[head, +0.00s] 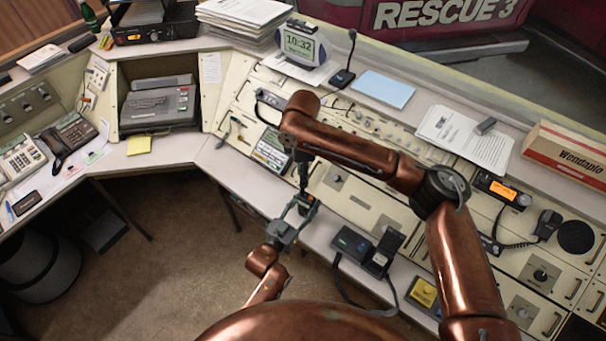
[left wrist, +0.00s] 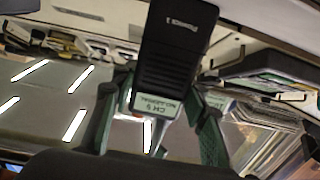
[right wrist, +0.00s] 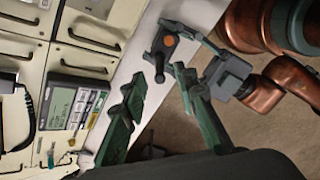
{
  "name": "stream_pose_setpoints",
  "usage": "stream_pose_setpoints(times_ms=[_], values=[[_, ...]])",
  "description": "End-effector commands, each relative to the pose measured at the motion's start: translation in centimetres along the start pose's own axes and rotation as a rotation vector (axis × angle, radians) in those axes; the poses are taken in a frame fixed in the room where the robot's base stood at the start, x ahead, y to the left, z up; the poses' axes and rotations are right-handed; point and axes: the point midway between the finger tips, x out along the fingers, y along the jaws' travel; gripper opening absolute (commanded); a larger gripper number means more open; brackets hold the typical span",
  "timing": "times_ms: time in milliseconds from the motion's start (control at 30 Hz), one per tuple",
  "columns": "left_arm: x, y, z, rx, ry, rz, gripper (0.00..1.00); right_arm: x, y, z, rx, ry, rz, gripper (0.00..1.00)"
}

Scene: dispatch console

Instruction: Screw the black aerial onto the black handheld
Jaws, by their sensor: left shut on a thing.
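The black handheld (head: 309,206) is in my left gripper (head: 297,208), held out over the console's front edge. In the left wrist view its dark ribbed body (left wrist: 176,62) with a pale label stands between the fingers (left wrist: 155,112). In the right wrist view the handheld's top (right wrist: 178,42) shows an orange knob. A black rod, apparently the aerial (right wrist: 159,66), stands at that top; whether it is seated cannot be told. My right gripper (head: 302,178) is above the handheld. Its fingers (right wrist: 158,80) look open, spread either side of the aerial's free end.
A black charger-like unit (head: 365,249) sits on the desk right of the handheld. A radio (head: 502,191) with a corded microphone (head: 547,224) and a carton (head: 565,155) are farther right. A lit display panel (head: 271,152) lies left. Open floor (head: 190,255) is below left.

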Motion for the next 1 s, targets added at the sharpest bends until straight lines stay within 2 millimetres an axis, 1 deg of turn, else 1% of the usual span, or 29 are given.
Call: stream_pose_setpoints(times_ms=[233,367,467,700,800,900,1000], values=[[0.0,0.0,0.1,0.0,-0.001,0.0,0.0,0.0,0.0,0.0,0.002,0.001,0.0,0.27],[0.0,0.0,0.1,0.0,-0.001,0.0,0.0,0.8,0.0,0.0,0.003,0.001,-0.002,0.27],[0.0,0.0,0.1,0.0,-0.001,0.0,0.0,2.0,0.0,-0.1,0.003,0.001,-0.002,0.27],[0.0,0.0,0.0,0.0,-0.001,0.0,0.0,5.6,-0.1,-0.1,0.003,0.001,-0.002,0.27],[0.0,0.0,0.0,0.0,-0.001,0.0,0.0,6.8,0.0,-0.1,0.004,0.001,-0.001,0.27],[0.0,0.0,0.0,0.0,-0.001,0.0,0.0,7.6,0.0,-0.1,0.004,0.001,-0.001,0.27],[0.0,0.0,0.0,0.0,-0.001,0.0,0.0,7.9,0.0,-0.1,0.003,0.001,0.0,0.27]])
